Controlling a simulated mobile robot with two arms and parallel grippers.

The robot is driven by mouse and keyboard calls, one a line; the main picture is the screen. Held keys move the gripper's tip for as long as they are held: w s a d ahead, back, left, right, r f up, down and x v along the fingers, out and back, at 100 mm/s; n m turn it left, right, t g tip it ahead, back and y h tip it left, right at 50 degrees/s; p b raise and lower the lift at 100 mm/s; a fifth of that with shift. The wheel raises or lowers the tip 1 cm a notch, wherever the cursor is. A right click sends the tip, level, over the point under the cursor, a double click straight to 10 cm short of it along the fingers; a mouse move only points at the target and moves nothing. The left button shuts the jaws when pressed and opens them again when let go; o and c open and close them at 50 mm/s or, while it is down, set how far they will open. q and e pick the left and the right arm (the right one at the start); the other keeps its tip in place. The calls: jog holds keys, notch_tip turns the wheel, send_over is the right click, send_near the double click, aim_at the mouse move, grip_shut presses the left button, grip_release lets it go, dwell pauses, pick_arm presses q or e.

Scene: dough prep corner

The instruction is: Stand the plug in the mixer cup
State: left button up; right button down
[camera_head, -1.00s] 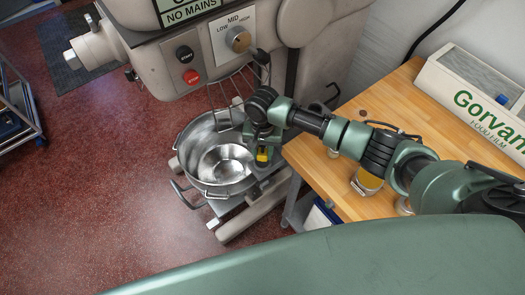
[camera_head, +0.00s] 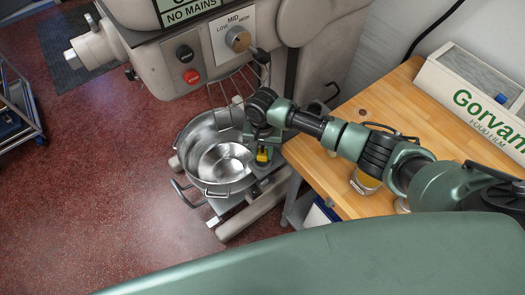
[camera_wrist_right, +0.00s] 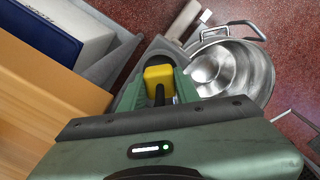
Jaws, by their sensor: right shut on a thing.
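My right gripper (camera_head: 262,153) points down beside the mixer bowl and is shut on the yellow plug (camera_head: 262,157). In the right wrist view the plug (camera_wrist_right: 159,74) sits between the green fingers (camera_wrist_right: 160,86), with a black part toward the palm. The plug is over or in front of a grey piece (camera_wrist_right: 164,50) at the side of the mixer; I cannot tell whether this is the mixer cup or whether the plug touches it. The plug's lower end is hidden. My left gripper is not in view.
The steel mixer bowl (camera_head: 190,140) stands close on the left of the gripper, with the wire guard above it. Red floor is open at left.

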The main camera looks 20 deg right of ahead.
jog(key=shift+f+b, duration=0.4)
jog(key=shift+f, duration=0.4)
jog(key=c, duration=0.9)
grip_release()
jog(key=shift+r, duration=0.1)
jog(key=shift+c, duration=0.2)
notch_tip(320, 180, up, 6)
jog(key=p, duration=0.6)
jog(key=shift+f, duration=0.2)
jog(key=shift+r+p, duration=1)
jog(key=shift+r, duration=0.2)
